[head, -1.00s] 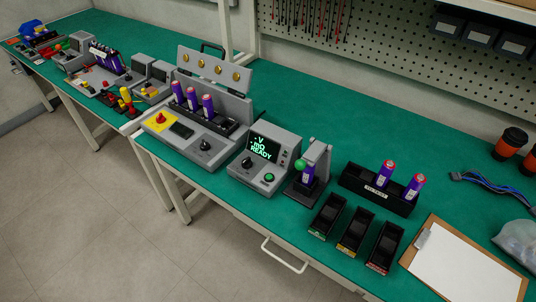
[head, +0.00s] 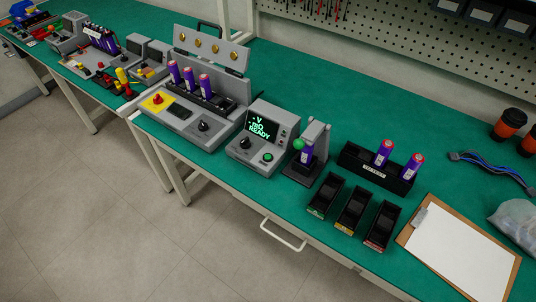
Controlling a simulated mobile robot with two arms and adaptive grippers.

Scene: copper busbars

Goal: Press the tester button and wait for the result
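The tester (head: 254,142) is a grey box on the green bench in the middle of the head view. Its dark screen (head: 263,128) shows green text with "V", "mΩ" and "READY". A round green button (head: 267,157) sits on its front panel, with a dark knob (head: 244,143) to its left. Just right of the tester, a grey and black stand (head: 318,134) with a green ball (head: 298,143) holds a purple cell (head: 306,154) upright. Neither of my grippers is in view.
A black rack (head: 357,169) holds two purple cells, and several black bins (head: 325,194) lie before it. A clipboard (head: 459,254) lies at the right. A grey fixture (head: 193,127) with several cells stands left of the tester. The bench behind the tester is clear.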

